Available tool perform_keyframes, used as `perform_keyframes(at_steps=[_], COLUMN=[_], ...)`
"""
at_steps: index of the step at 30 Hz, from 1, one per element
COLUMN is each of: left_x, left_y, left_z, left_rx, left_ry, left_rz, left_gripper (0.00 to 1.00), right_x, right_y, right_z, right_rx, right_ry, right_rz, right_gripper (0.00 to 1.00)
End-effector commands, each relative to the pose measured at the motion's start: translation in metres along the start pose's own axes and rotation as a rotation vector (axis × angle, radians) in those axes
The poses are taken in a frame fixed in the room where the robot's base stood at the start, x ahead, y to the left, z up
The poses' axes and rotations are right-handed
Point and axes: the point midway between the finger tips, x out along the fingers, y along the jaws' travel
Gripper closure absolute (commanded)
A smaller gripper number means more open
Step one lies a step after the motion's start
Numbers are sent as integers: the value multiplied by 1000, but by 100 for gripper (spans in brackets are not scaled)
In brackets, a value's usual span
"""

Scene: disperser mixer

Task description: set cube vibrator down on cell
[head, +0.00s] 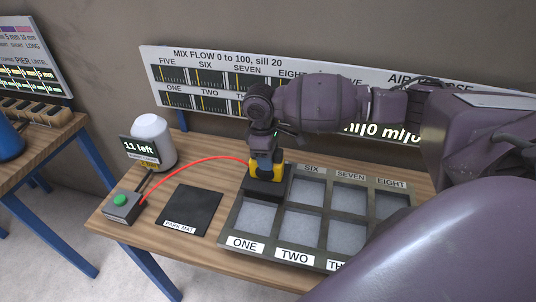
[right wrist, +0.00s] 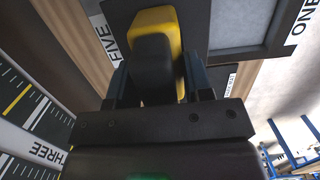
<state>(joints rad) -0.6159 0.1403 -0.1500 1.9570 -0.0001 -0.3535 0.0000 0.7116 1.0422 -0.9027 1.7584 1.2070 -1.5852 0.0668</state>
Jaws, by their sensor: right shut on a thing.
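The cube vibrator (head: 264,186) is a yellow and black block on a dark square base, with a red cable. My right gripper (head: 266,155) is shut on its yellow top and holds it upright. It is at the back left cell of the grey tray (head: 276,216), behind the cell marked ONE. I cannot tell whether its base touches the tray. In the right wrist view the vibrator (right wrist: 168,20) is between the fingers, beside the label FIVE (right wrist: 116,35). The vibrator hides most of that cell. My left gripper is not in view.
The red cable runs to a box with a green button (head: 122,204). A black park mat (head: 189,211) lies bare left of the tray. A white container (head: 152,138) with an "11 left" sign stands behind. A wide sign board (head: 200,80) stands at the back.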

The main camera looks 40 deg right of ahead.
Motion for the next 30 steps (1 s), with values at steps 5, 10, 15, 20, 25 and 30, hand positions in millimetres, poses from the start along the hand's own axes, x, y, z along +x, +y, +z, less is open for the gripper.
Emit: perform_keyframes(at_steps=[5,10,15,20,25,30], left_x=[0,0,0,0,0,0], left_y=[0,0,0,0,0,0], left_z=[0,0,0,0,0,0], left_rx=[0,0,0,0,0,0], left_ry=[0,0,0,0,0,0], left_rz=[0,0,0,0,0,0], left_gripper=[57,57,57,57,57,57], right_x=[2,5,8,11,14,16], right_y=[0,0,0,0,0,0], right_z=[-1,-1,-2,-2,-3,-3], right_rx=[0,0,0,0,0,0], right_ry=[2,2,3,3,3,3], right_rz=[1,2,2,1,1,1], right_gripper=[100,100,100,100,100,49])
